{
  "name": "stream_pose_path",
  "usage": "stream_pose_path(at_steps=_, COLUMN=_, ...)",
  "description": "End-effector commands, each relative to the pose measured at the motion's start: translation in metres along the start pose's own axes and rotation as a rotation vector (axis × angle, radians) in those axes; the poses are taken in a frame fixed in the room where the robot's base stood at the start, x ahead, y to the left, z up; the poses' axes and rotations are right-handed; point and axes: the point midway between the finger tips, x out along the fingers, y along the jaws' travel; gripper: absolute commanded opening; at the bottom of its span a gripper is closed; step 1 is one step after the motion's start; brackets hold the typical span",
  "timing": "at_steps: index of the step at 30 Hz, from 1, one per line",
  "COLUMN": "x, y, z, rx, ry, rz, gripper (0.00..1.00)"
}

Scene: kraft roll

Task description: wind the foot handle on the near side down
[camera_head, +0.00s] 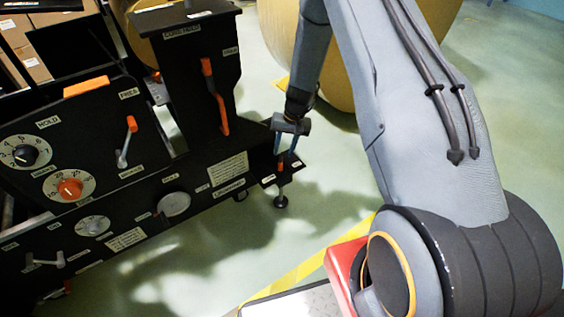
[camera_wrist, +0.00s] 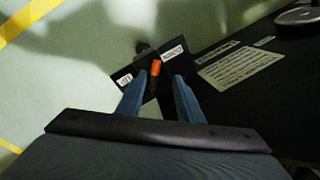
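The near-side foot handle is a small orange-tipped handle (camera_wrist: 156,68) on a black bracket (camera_wrist: 122,78) at the machine's lower corner. In the head view it shows as a speck of orange (camera_head: 279,165) above the round black foot (camera_head: 281,202). My gripper (camera_head: 286,158) points down over the bracket. In the wrist view my gripper (camera_wrist: 162,76) has its two blue fingers apart, one on each side of the orange tip, with gaps beside it. The handle's lower part is hidden or too dark to make out.
The black machine (camera_head: 150,185) with dials and levers fills the left. A large kraft roll (camera_head: 345,75) stands behind my arm. A text plate (camera_wrist: 238,62) lies right of the bracket in the wrist view. Floor (camera_head: 330,190) right of the foot is clear, with yellow tape (camera_head: 300,275).

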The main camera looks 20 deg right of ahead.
Motion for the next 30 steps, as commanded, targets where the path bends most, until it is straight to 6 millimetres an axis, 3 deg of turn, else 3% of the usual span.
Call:
stream_pose_path(at_steps=4, x=0.012, y=0.009, z=-0.004, rx=0.018, ry=0.003, rz=-0.001, gripper=0.33)
stream_pose_path(at_steps=18, x=0.076, y=0.009, z=-0.003, rx=0.017, ry=0.001, rz=-0.001, gripper=0.33)
stream_pose_path(at_steps=30, x=0.085, y=0.008, z=-0.004, rx=0.016, ry=0.003, rz=-0.001, gripper=0.33)
